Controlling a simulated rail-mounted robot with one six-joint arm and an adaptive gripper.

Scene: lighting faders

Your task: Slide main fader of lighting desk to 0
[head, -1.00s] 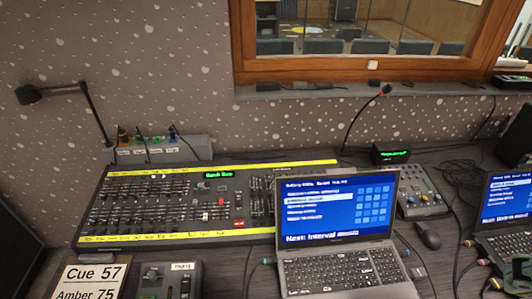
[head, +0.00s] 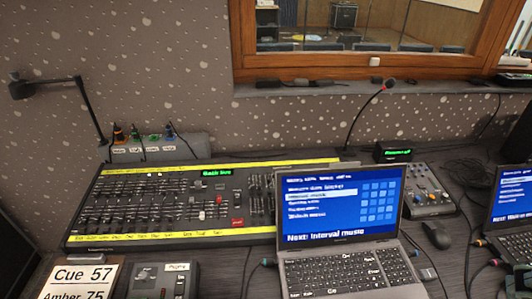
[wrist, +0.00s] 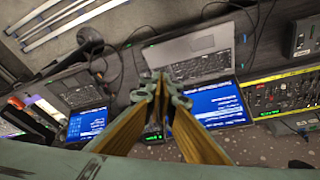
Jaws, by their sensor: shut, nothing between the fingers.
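The lighting desk (head: 222,172) lies on the worktop at left in the head view, with rows of dark sliders between yellow strips and a green display. A pale slider cap (head: 201,215) stands out near its lower middle. I cannot tell for sure which cap is the main fader. Part of the desk also shows at the right edge of the wrist view (wrist: 285,95). My gripper (wrist: 160,80) is shut and empty in the wrist view. It hangs over the laptop area, apart from the desk. The laptop screen hides the desk's lower right part in the head view.
An open laptop (head: 340,205) stands against the desk's right side. A second laptop (head: 512,200), a mouse (head: 436,235) and a small mixer (head: 420,190) are to the right. Cables cross the worktop.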

